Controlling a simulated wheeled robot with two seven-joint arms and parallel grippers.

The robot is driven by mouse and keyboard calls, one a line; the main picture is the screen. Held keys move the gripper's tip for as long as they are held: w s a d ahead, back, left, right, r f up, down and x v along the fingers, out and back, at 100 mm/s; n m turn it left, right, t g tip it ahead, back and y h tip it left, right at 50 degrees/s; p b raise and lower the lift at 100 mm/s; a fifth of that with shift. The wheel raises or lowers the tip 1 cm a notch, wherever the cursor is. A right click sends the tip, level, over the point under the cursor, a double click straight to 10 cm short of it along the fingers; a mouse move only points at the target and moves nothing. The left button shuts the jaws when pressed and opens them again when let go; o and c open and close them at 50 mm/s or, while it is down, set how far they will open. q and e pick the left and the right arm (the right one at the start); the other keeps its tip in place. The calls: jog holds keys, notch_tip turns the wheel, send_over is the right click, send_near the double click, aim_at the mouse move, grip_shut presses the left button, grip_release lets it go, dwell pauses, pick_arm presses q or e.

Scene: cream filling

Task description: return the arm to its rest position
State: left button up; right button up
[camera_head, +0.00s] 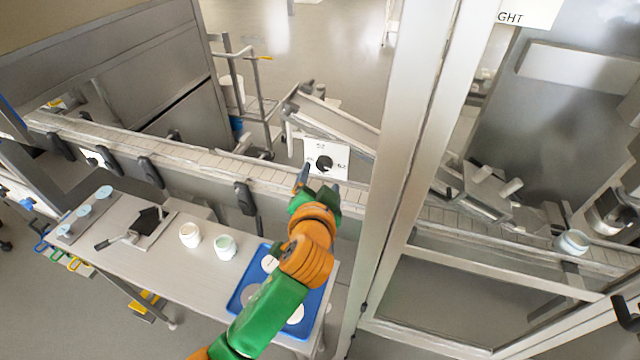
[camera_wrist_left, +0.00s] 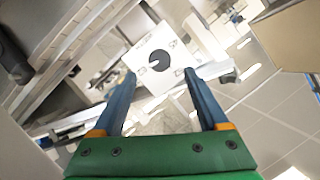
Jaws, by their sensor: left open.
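My left arm, green and orange, reaches from the bottom of the head view over the blue tray toward the conveyor. Its gripper (camera_head: 318,178) is open over the conveyor belt (camera_head: 215,165), just in front of a white panel with a black dial (camera_head: 326,160). In the left wrist view the two blue fingers (camera_wrist_left: 158,85) stand apart with nothing between them. The white panel (camera_wrist_left: 160,58) shows beyond the fingertips. My right gripper is not seen in the head view.
A side table (camera_head: 150,262) holds two small jars (camera_head: 190,235) (camera_head: 225,246), a black scoop-like tool (camera_head: 148,222) and a blue tray (camera_head: 236,300) partly hidden by my arm. A metal post (camera_head: 400,150) stands right of my gripper. Another jar (camera_head: 572,242) is on the belt at far right.

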pick_arm(q)
jog(key=shift+s+r, duration=0.2)
jog(key=shift+s, duration=0.35)
